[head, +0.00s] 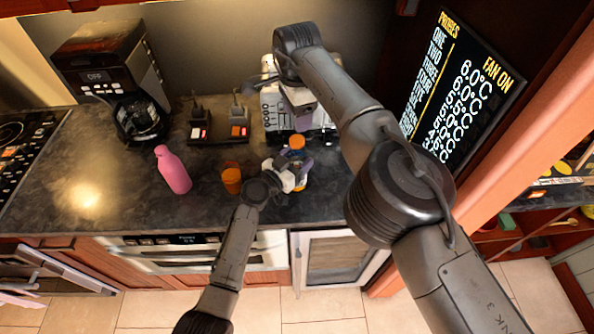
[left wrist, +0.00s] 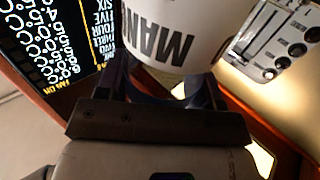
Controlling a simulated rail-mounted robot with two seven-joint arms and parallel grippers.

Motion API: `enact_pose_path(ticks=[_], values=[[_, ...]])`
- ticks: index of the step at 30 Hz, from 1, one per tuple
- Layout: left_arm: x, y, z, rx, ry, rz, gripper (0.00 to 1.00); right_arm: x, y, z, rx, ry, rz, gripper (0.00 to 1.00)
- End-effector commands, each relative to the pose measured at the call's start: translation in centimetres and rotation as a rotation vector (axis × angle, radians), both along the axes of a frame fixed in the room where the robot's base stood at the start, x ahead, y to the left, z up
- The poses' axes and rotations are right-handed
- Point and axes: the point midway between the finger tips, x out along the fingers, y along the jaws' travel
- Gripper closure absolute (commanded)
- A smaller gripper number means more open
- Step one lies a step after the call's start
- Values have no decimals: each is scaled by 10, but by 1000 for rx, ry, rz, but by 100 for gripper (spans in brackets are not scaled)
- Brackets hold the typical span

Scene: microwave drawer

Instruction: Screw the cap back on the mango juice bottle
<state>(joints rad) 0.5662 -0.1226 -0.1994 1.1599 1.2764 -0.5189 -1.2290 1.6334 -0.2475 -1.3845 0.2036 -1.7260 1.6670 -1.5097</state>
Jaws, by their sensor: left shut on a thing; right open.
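The mango juice bottle (left wrist: 165,45) fills the top of the left wrist view, white with dark letters "MAN". In the head view the bottle (head: 303,168) is mostly hidden by my left gripper (head: 291,180). That gripper is shut on the bottle's body, just above or at the counter.
A pink bottle (head: 172,170) and an orange cup (head: 231,179) stand left of my left gripper. A white appliance (head: 275,105) stands behind my right gripper. The counter's left front is clear.

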Motion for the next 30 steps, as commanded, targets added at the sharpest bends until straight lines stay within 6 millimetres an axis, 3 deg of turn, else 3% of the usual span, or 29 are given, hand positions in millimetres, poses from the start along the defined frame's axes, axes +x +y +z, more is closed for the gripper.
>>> enact_pose_path(ticks=[9,15,21,30], values=[[0,0,0,1,1,0,100,0,0,0,2,0,627,40],[0,0,0,1,1,0,100,0,0,0,3,-1,943,40],[0,0,0,1,1,0,100,1,0,1,2,-2,1146,40],[0,0,0,1,1,0,100,1,0,1,2,-2,1247,40]])
